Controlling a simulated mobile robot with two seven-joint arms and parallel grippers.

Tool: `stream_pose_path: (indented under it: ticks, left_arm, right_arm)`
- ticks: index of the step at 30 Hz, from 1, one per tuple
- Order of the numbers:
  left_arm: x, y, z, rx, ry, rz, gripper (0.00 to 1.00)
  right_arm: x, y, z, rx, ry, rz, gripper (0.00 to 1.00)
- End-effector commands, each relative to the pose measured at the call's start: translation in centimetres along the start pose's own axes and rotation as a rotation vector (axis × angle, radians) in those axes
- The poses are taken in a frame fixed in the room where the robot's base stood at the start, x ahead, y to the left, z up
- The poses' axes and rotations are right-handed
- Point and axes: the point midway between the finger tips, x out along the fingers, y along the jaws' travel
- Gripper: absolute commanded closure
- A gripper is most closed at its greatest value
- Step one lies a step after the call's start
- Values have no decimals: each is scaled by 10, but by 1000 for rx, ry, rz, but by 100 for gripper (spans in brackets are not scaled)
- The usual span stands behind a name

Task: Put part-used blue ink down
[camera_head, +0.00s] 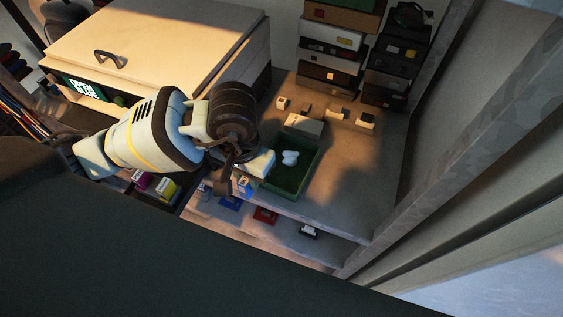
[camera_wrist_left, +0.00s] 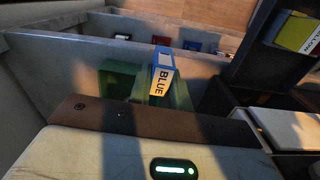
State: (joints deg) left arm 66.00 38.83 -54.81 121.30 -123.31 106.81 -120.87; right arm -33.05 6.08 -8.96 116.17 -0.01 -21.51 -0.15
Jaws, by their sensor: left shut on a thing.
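The part-used blue ink is a small blue and white box marked BLUE (camera_wrist_left: 162,72). My left gripper (camera_head: 238,178) is shut on it, and the box also shows in the head view (camera_head: 245,186). It hangs beside the near left side of a green tray (camera_head: 311,160) in the head view. In the wrist view the box stands out beyond my gripper's dark palm, tilted a little; its lower end is hidden. I cannot tell whether it touches anything. My right gripper is not in view.
White pieces (camera_head: 290,158) lie in the green tray. A lower ledge holds a blue cartridge (camera_head: 230,202), a red one (camera_head: 265,215) and a black one (camera_head: 308,232). Magenta and yellow boxes (camera_head: 165,189) stand in a dark holder at left. The counter right of the tray is clear.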

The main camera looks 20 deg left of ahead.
Motion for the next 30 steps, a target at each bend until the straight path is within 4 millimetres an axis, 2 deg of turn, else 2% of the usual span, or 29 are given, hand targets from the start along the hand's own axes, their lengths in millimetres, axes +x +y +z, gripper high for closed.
stream_pose_path:
  ticks: [6,12,24,30]
  left_arm:
    - [3,20,-42,-2,1,2,100]
    - [6,31,-68,-1,0,1,100]
    - [8,39,-83,-1,0,2,100]
    - [38,38,-81,-1,-2,1,100]
  right_arm:
    - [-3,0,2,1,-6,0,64]
    - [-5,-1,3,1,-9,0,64]
    - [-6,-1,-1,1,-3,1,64]
    - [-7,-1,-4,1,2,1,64]
